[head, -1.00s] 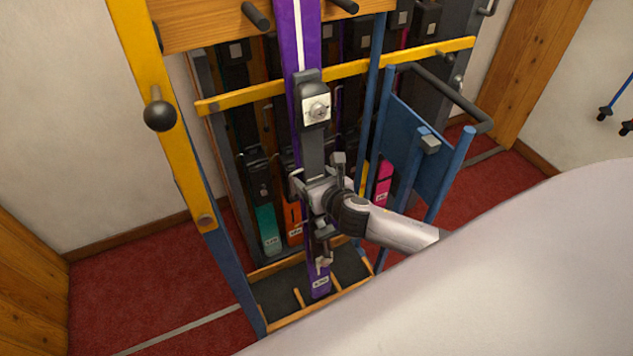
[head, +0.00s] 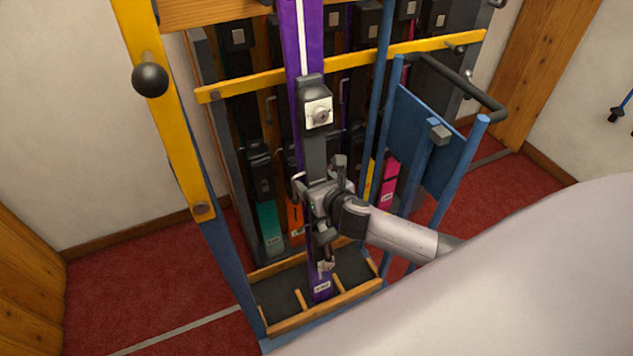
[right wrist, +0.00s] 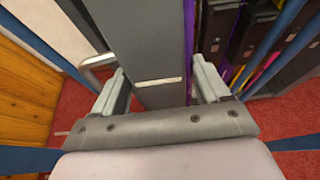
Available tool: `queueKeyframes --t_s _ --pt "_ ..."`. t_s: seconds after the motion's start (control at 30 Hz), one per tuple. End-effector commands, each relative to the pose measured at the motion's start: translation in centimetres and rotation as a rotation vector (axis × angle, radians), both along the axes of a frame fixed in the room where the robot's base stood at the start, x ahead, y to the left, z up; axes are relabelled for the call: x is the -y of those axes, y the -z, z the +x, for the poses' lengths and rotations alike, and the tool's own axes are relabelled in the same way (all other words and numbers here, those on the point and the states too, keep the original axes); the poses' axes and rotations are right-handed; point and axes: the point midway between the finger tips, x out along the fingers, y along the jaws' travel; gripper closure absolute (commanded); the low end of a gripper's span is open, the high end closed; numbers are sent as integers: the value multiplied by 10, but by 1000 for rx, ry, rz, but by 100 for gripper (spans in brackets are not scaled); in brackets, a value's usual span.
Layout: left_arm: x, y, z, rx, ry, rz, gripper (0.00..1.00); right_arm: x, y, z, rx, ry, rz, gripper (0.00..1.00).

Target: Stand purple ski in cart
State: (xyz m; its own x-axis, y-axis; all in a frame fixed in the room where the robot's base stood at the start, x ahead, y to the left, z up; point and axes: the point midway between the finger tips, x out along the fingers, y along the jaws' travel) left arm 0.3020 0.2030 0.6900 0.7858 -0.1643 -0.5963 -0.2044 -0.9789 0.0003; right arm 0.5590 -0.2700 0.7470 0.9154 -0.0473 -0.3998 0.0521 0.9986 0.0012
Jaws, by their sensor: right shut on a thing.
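The purple ski (head: 304,62) stands nearly upright in the head view, with a dark binding and a white stripe. Its lower end is over the cart's bottom tray (head: 290,324), between wooden dividers; I cannot tell whether it touches the tray floor. My right gripper (head: 318,193) is shut on the ski at the lower part of its binding. In the right wrist view, the fingers (right wrist: 155,88) sit either side of the dark binding piece (right wrist: 152,45), with a purple edge beside it. The cart has a yellow crossbar (head: 270,88) behind the ski. My left gripper is not in view.
Several other skis, including a teal one (head: 271,228) and a pink one (head: 388,182), stand behind the cart. A blue panel with a black handle (head: 462,82) is on the right. A black knob (head: 150,79) sits on the yellow left post. Red carpet (head: 130,275) is open at left.

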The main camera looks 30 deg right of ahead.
Motion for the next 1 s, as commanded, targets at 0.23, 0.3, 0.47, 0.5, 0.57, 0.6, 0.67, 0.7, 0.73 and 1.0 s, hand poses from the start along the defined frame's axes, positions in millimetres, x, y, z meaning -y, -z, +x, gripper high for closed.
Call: queueKeyframes --t_s 0.23,0.3,0.47,0.5,0.57,0.6,0.67,0.7,0.73,1.0 --pt "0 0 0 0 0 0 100 -1 -5 3 12 -2 1 100" --pt "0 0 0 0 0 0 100 -1 -5 3 11 -2 2 15" --pt "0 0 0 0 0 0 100 0 -3 2 7 -1 1 0" --pt "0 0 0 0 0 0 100 0 -3 2 6 -1 1 0" --pt "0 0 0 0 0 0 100 0 3 -2 -6 1 0 0" --pt "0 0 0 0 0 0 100 0 3 -1 -6 1 0 0" --pt "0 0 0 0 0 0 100 0 2 -1 -4 1 0 0" --pt "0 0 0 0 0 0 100 0 2 -1 -4 1 0 0" --pt "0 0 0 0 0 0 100 0 2 -1 -3 0 0 0" --pt "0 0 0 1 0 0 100 0 0 0 -1 0 0 0"
